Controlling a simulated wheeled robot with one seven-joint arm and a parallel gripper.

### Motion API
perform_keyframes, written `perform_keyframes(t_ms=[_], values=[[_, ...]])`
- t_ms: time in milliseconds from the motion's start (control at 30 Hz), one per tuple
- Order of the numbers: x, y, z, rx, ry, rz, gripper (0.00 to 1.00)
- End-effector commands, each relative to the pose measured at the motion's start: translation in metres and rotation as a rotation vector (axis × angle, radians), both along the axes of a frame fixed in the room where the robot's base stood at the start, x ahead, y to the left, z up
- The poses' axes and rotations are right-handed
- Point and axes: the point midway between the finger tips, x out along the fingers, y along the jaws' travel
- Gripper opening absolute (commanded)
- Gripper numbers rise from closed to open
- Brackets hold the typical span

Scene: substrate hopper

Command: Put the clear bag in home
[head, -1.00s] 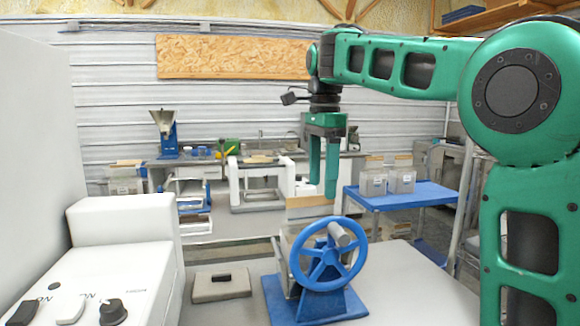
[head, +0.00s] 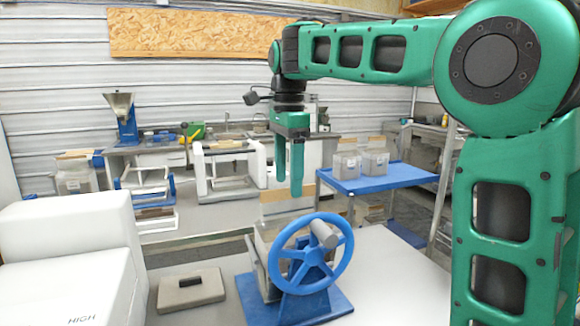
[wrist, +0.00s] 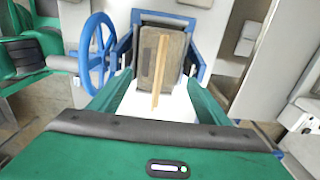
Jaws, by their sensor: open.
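A clear bag with a tan top strip (head: 285,206) stands in the blue hand-wheel device (head: 312,300), partly hidden behind the wheel. In the wrist view the bag (wrist: 147,70) shows from above, dark-filled, between the blue side frames, with the tan strip running along its middle. My gripper (head: 290,192) is open and empty, pointing down just above the bag's top; in the wrist view its green fingers (wrist: 157,98) lie on either side of the bag's near end. I cannot tell if they touch it. Two similar clear bags (head: 346,168) (head: 375,163) stand on the blue cart. I cannot tell which place is home.
The blue wheel (head: 310,217) with its grey knob rises close in front of the bag. A grey block with a black handle (head: 190,289) lies left of it, beside a white machine (head: 75,255). The blue cart (head: 400,178) stands behind right. The white tabletop (head: 395,275) right of the wheel is clear.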

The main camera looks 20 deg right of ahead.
Motion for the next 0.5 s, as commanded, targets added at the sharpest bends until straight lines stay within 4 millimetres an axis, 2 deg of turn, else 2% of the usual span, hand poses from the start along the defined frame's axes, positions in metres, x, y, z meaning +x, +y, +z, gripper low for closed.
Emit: perform_keyframes(t_ms=[500], values=[[0.000, 0.000, -0.048, -0.002, 0.000, -0.001, 0.70]])
